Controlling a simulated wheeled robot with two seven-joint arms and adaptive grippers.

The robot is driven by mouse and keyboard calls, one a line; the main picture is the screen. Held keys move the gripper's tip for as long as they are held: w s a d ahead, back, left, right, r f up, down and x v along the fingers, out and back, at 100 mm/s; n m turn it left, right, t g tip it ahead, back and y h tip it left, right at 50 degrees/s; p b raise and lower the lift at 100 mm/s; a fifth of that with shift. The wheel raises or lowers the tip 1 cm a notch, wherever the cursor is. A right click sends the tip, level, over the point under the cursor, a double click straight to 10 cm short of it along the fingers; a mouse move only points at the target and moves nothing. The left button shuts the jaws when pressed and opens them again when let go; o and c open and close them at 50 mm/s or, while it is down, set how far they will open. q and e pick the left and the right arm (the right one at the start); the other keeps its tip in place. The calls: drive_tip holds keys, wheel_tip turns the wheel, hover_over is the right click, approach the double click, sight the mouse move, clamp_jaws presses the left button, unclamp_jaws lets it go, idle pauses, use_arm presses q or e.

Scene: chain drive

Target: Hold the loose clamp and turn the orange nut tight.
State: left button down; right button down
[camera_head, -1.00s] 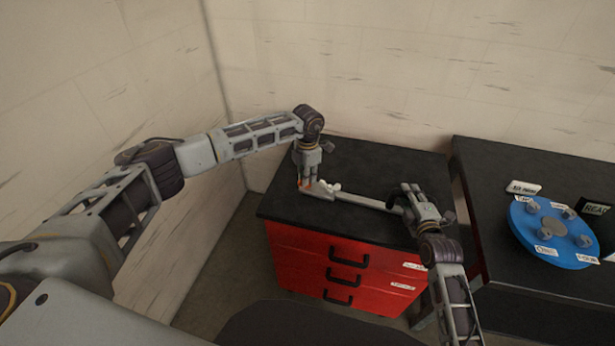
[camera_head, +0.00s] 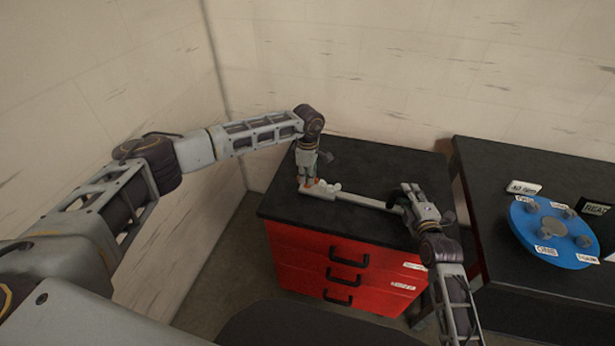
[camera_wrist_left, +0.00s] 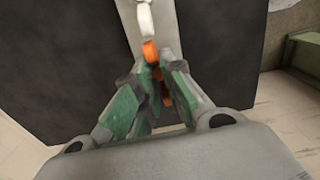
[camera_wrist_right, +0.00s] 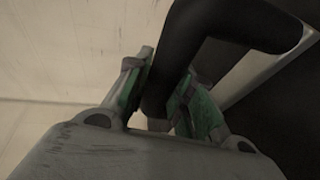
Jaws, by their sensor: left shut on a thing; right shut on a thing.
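The loose clamp is a long pale grey bar (camera_head: 362,201) lying across the black cabinet top; part of it shows in the left wrist view (camera_wrist_left: 130,20). The orange nut (camera_wrist_left: 150,50) is at its left end. My left gripper (camera_head: 307,179) points down there, its green-padded fingers shut on the orange nut, which they partly hide. My right gripper (camera_head: 409,200) is at the bar's right end. In the right wrist view its fingers are shut on a thick black handle (camera_wrist_right: 180,55) beside the grey bar (camera_wrist_right: 255,65).
A small white piece (camera_head: 333,186) sits on the bar near the nut. The red drawer cabinet (camera_head: 315,258) stands close to the walls. A black table (camera_head: 490,180) at right carries a blue disc (camera_head: 528,228) with grey pegs and labels. The cabinet top is otherwise clear.

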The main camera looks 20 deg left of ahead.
use_arm(q)
drive_tip(key=shift+d+r+m, duration=0.1)
drive_tip(key=shift+d+m, duration=0.05)
drive_tip(key=shift+m, duration=1.15)
use_arm(e)
drive_tip(key=shift+f, duration=0.2)
use_arm(q)
drive_tip(key=c, duration=1.4)
unclamp_jaws()
drive_tip(key=shift+c, duration=0.2)
wheel_tip(320, 180, up, 12)
